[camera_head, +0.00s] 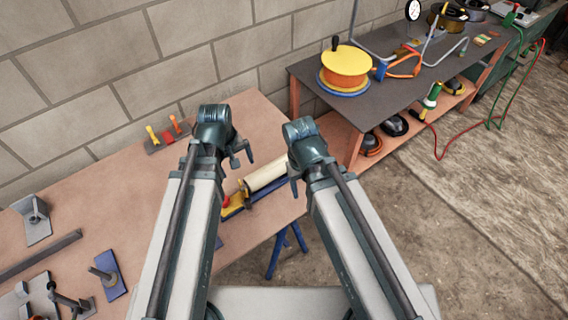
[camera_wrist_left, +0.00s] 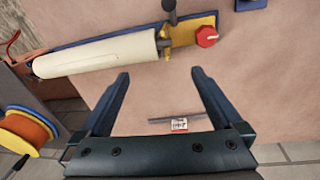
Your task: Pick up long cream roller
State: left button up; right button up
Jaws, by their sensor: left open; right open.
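The long cream roller (camera_head: 266,177) lies on a blue and yellow stand on the orange-brown table, between my two grippers in the head view. In the left wrist view the cream roller (camera_wrist_left: 95,54) stretches across the upper left, beyond the fingertips and apart from them. My left gripper (camera_head: 240,156) is over the table to the left of the roller; its two fingers (camera_wrist_left: 158,72) are spread and empty in the wrist view. My right gripper (camera_head: 292,172) is near the roller's right end; its fingers show only partly.
A small labelled item (camera_wrist_left: 179,124) lies near the table edge. Metal brackets (camera_head: 36,222) and a blue-based part (camera_head: 107,274) are at the left. A dark bench (camera_head: 400,85) with a yellow-topped reel (camera_head: 346,66) stands at the right.

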aim_at(281, 161)
pick_arm(q)
jog(key=w+d+r+n+t+h, duration=0.1)
jog(key=w+d+n+h, duration=0.3)
jog(key=n, duration=0.6)
jog(key=w+d+r+n+y, duration=0.1)
jog(key=w+d+n, duration=0.1)
jog(key=d+n, duration=0.5)
jog(key=f+b, duration=0.2)
jog(key=w+f+n+b, duration=0.1)
jog(key=f+b, duration=0.2)
jog(key=f+n+b, duration=0.1)
jog(key=f+b, duration=0.2)
jog(key=shift+w+d+f, duration=0.15)
jog(key=shift+w+d, duration=0.1)
jog(key=shift+d, duration=0.05)
jog(key=b+x, duration=0.5)
jog(key=shift+d+f, duration=0.2)
jog(key=shift+f, duration=0.1)
jog(key=shift+r, duration=0.15)
jog(key=shift+c, duration=0.3)
grip_shut()
